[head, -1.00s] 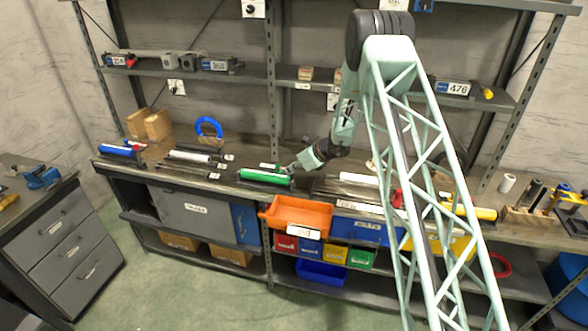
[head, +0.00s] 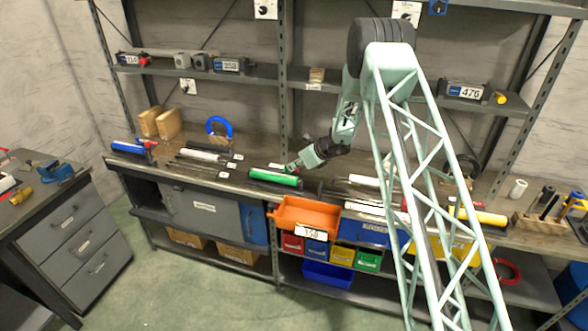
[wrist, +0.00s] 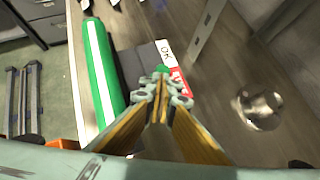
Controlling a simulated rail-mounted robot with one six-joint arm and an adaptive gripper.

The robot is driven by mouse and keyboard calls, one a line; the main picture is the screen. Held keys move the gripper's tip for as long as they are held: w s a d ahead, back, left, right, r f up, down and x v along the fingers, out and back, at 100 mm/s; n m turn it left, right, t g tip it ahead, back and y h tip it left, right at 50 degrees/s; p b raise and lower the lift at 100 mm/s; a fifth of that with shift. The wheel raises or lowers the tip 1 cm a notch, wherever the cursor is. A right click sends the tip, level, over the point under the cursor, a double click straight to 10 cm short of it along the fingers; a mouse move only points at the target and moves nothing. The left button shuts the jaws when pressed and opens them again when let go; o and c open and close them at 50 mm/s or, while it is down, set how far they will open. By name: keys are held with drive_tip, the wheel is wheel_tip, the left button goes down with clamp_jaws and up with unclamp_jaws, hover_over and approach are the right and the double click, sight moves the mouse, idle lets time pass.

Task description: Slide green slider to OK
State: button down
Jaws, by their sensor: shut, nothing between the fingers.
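A green cylinder with a pale stripe (head: 275,178) lies along the front of the bench in the head view. It also shows at left in the wrist view (wrist: 103,70). Beside it is a dark plate (wrist: 138,62) with a white OK label (wrist: 166,50) and a red-and-white label (wrist: 181,82). A small green knob (wrist: 162,68), perhaps the slider, shows just past my fingertips. My gripper (head: 290,169) is shut and empty, low over the plate behind the cylinder's right part; its tips also show in the wrist view (wrist: 161,86). Whether they touch the knob I cannot tell.
An orange bin (head: 306,214) sits below the bench's front edge. A white cylinder (head: 365,181) lies to the right and another (head: 205,156) to the left. A shiny round object (wrist: 258,108) is right of my gripper. Shelves (head: 400,98) stand behind.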

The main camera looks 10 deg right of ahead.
drive_tip(key=w+a, duration=0.1)
drive_tip(key=a+b, duration=0.1)
drive_tip(key=a, duration=0.1)
drive_tip(key=w+a, duration=0.1)
drive_tip(key=a, duration=0.1)
drive_tip(key=shift+w+b, duration=0.35)
drive_tip(key=shift+b, duration=0.05)
drive_tip(key=shift+s+f, duration=0.1)
drive_tip(key=shift+s, duration=0.1)
drive_tip(key=shift+s+d+b, duration=1.15)
drive_tip(key=shift+s+b, duration=0.25)
drive_tip(key=shift+b, duration=0.4)
drive_tip(key=v, duration=1)
